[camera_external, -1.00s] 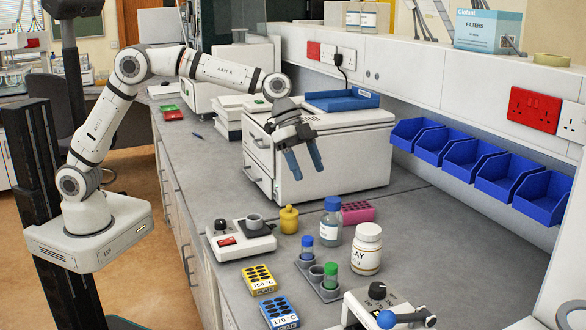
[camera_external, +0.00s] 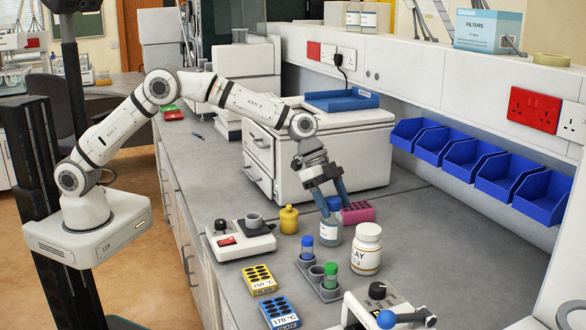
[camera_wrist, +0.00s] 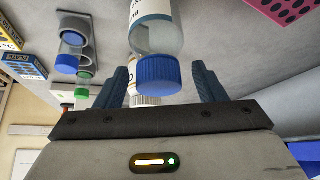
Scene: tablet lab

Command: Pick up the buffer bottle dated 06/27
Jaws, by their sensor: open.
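A clear bottle with a blue cap and a pale label (camera_external: 329,231) stands upright on the grey bench. No date can be read on it. In the wrist view the bottle (camera_wrist: 156,38) appears with its blue cap between my two fingers and gaps on both sides. My gripper (camera_external: 333,197) points down over the cap, its fingers open at either side. In the wrist view my gripper (camera_wrist: 163,85) is open and holds nothing. One finger partly covers the cap in the external view.
A white jar (camera_external: 367,249) stands close to the right of the bottle. A magenta rack (camera_external: 357,213) is just behind it. A grey holder (camera_external: 318,283) with blue- and green-capped vials stands in front. A yellow pot (camera_external: 289,220) is left.

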